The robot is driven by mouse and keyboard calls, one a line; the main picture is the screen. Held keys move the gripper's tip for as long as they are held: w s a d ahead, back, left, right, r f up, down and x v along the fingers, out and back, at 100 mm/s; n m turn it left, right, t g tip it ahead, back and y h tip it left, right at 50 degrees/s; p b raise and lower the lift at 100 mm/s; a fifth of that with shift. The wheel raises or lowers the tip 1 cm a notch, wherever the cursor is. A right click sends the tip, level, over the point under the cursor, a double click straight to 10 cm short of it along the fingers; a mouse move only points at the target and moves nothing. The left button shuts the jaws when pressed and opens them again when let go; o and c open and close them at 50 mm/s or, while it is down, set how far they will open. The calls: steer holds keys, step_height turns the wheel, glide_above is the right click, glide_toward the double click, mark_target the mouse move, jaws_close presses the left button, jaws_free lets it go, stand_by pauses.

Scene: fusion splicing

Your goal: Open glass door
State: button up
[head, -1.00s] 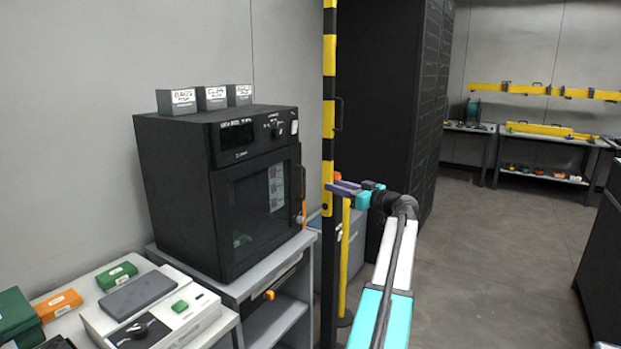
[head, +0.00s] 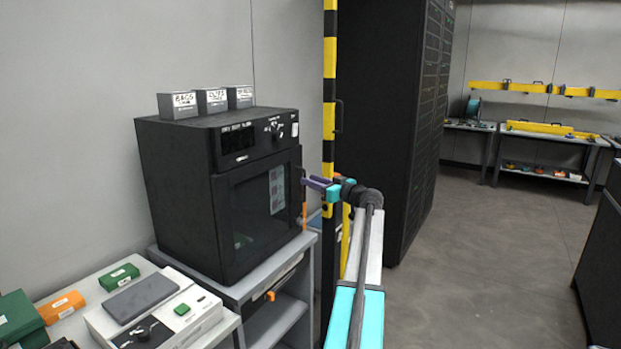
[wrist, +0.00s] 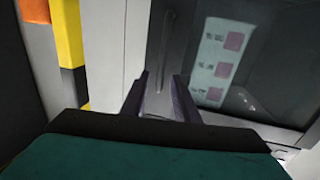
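The glass door (head: 258,210) is on the front of a black oven-like cabinet (head: 172,190) and looks closed. Its upright dark handle (head: 303,188) is at the door's right edge. The wrist view also shows the handle (wrist: 165,48) and part of the dark glass (wrist: 255,70), with a pale label with pink squares behind it. My gripper (head: 308,183) is at the door's right edge, close to the handle. In the wrist view my gripper (wrist: 160,80) is open, its two purple fingers apart, with the handle ahead between them. I cannot tell whether they touch it.
Three small labelled boxes (head: 211,99) stand on the cabinet, which sits on a grey stand (head: 312,238). A yellow-black striped post (head: 329,90) and a tall black rack (head: 385,120) stand close behind my arm. The floor (head: 480,240) to the right is clear.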

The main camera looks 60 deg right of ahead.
steer(key=shift+w+d, duration=0.25)
steer(key=shift+w, duration=0.95)
jaws_close()
